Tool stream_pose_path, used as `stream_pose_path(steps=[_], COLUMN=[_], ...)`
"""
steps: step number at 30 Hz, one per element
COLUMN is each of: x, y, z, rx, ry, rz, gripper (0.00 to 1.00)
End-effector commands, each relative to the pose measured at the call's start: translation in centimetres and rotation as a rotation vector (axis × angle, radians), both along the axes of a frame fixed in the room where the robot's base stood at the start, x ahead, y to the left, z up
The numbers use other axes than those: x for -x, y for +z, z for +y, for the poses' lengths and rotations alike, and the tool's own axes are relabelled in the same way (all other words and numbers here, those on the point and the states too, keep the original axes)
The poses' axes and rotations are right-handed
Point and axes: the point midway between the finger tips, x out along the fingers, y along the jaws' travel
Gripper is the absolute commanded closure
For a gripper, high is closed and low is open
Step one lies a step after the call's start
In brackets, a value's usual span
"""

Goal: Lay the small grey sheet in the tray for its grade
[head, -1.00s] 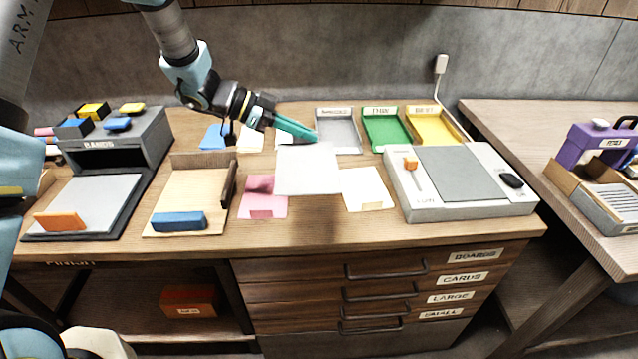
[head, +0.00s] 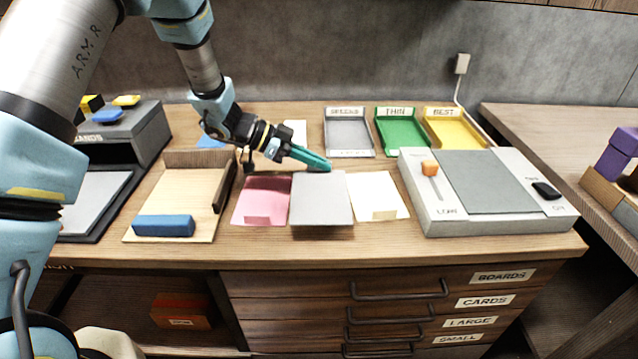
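A small grey sheet (head: 321,200) shows between a pink sheet and a cream sheet on the table. A dark shadow lies under its near edge, so it appears slightly above the tabletop. My gripper (head: 322,164) has teal fingers that look shut on the sheet's far edge, reaching in from the upper left. Three trays stand at the back: a grey one (head: 350,154) whose label is hard to read, a green one (head: 402,150) labelled THIN, and a yellow one (head: 463,146) labelled BEST. All three look empty.
A pink sheet (head: 262,198) and a cream sheet (head: 377,193) flank the grey one. A pale device (head: 490,215) with a grey plate and orange slider stands right. A wooden board (head: 185,195) with a blue block (head: 164,226) lies left. Labelled drawers (head: 400,290) are below.

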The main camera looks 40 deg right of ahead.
Motion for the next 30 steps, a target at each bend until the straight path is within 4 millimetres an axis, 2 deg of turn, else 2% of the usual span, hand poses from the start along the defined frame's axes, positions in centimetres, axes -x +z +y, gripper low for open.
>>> stream_pose_path(steps=[5,12,25,26,30], x=[0.0,0.0,0.0,0.0,0.0], y=[-1.6,-4.9,-5.7,-5.6,-5.6], z=[0.0,0.0,0.0,0.0,0.0], rx=[-0.001,-0.001,0.000,0.000,0.000], ry=[0.001,0.001,0.001,0.001,0.001], rz=[0.001,0.001,0.000,0.000,0.000], gripper=[1.00,1.00,1.00,0.92,0.76])
